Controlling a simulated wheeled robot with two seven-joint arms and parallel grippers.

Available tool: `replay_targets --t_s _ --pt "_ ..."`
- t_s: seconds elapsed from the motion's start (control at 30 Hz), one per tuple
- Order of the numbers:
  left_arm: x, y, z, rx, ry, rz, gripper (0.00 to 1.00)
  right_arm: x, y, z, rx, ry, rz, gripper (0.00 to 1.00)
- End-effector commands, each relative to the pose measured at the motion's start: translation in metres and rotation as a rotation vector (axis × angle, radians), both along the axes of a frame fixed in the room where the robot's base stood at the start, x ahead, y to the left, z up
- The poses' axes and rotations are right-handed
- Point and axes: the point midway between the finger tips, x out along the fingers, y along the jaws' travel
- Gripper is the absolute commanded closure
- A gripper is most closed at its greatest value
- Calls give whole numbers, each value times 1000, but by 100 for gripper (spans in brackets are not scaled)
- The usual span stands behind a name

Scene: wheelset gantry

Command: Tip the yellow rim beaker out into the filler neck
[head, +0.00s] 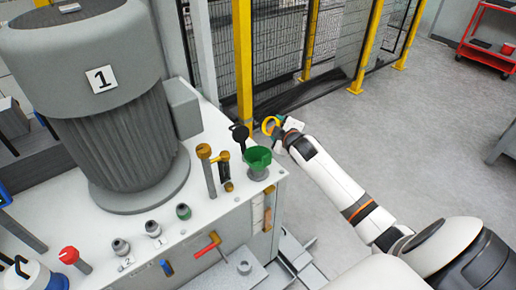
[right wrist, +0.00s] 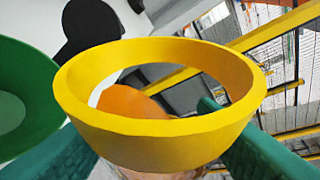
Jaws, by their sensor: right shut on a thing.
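The yellow rim beaker (head: 268,122) is at the back right corner of the machine top, just beyond the green filler neck (head: 257,156). My right gripper (head: 280,131) is shut on it. In the right wrist view the beaker's yellow rim (right wrist: 160,128) fills the middle, between two green fingers. An orange surface shows inside the rim; I cannot tell how full the beaker is. The green funnel of the filler neck (right wrist: 22,100) is at the left edge there, apart from the rim. My left gripper is not in view.
A black cap (head: 240,133) stands up beside the filler neck. Brass-topped posts (head: 205,165) stand left of it. A large grey motor (head: 115,110) marked 1 fills the left. A yellow-posted mesh fence (head: 275,45) is behind. Open floor lies to the right.

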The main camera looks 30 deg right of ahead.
Motion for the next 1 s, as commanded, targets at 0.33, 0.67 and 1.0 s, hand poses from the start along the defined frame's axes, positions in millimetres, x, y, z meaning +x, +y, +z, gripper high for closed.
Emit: replay_targets --t_s 0.33,0.67,1.0 --pt "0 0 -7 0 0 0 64 0 0 2 -46 -2 0 70" --pt "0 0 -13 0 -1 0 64 0 0 4 -92 -3 1 70" --pt "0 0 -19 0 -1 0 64 0 1 7 -137 -3 0 70"
